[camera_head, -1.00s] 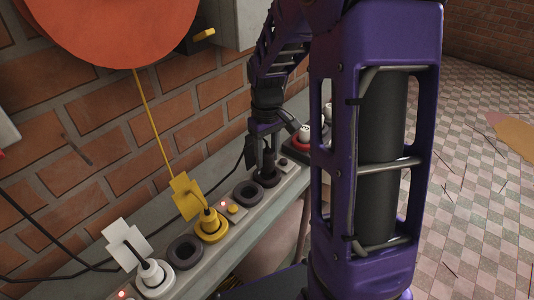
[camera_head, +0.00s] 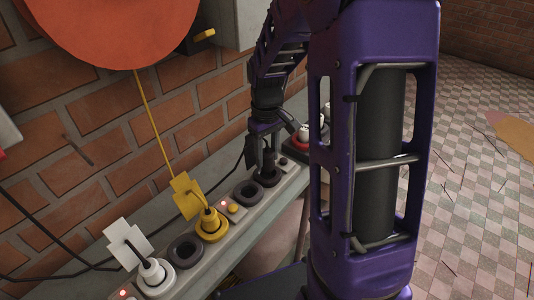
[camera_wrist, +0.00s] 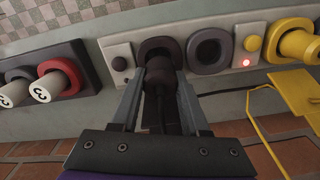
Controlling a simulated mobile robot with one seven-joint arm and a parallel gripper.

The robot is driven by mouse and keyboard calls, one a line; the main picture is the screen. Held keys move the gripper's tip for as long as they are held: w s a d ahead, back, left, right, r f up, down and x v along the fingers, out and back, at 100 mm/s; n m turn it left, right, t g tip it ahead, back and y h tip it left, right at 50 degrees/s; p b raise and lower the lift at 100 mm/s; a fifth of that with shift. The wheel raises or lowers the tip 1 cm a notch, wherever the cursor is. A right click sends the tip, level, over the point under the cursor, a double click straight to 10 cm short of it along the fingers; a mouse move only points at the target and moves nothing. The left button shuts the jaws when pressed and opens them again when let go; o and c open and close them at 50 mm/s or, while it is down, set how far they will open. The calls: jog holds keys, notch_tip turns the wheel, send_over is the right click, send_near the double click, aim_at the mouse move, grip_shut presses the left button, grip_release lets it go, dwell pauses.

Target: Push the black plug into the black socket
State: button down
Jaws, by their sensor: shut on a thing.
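The black plug (camera_wrist: 160,72) is between the fingers of my gripper (camera_wrist: 159,88), which is shut on it. Its front end overlaps the opening of the black socket (camera_wrist: 153,46) in the wrist view; I cannot tell how deep it sits. In the head view my gripper (camera_head: 266,152) points down at the black socket (camera_head: 267,180) near the far end of the strip, and the plug is mostly hidden by the fingers. A black cable runs back from the plug between the fingers.
An empty dark socket (camera_wrist: 209,49) is beside the black one. A yellow plug (camera_head: 209,224) and a white plug (camera_head: 154,273) sit farther along the strip. A red socket (camera_wrist: 62,75) with a white-ended plug is on the other side. A brick wall (camera_head: 90,120) stands behind the ledge.

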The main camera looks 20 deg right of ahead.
jog(key=shift+f+b, duration=0.9)
jog(key=shift+f, duration=0.55)
jog(key=shift+c, duration=1.6)
grip_release()
